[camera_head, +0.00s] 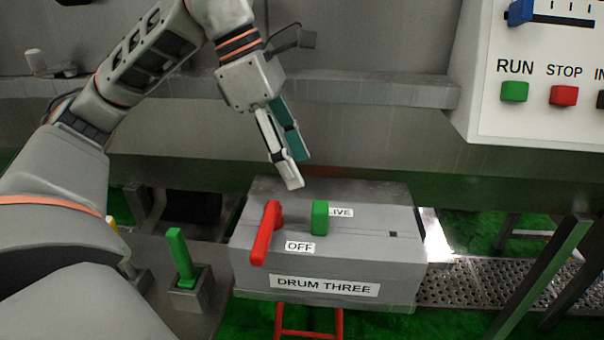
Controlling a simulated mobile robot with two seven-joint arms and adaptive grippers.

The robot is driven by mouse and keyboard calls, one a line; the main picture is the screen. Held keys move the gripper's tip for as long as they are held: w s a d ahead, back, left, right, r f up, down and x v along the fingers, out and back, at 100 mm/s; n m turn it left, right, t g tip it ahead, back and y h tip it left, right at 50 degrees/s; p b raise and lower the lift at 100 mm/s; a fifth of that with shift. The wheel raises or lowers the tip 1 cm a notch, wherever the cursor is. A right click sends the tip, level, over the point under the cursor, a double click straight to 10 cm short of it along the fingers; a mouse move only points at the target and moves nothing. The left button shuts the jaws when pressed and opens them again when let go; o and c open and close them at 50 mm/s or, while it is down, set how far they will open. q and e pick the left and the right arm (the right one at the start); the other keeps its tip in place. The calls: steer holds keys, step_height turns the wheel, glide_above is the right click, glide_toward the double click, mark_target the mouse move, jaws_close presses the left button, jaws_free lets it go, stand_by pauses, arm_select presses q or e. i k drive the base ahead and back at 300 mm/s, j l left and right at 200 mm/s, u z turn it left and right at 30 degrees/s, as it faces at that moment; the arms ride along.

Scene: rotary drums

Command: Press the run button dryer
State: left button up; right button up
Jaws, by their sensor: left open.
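The green RUN button (514,92) is on a white control panel (550,125) at the upper right, under the printed word RUN. A red STOP button (563,96) sits to its right. My left gripper (298,174) points downward at the middle of the view, well to the left of and below the RUN button. It is open and holds nothing. It is just above the back of a grey box labelled DRUM THREE (400,245). My right gripper is not in view.
The grey box carries a red lever (265,235) by the OFF label and a green handle (320,217) by LIVE. A green lever (180,256) stands left of the box. A blue slider knob (520,12) tops the panel. A metal ledge (390,92) runs behind the gripper.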

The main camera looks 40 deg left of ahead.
mark_target(511, 91)
steer(key=k, duration=1)
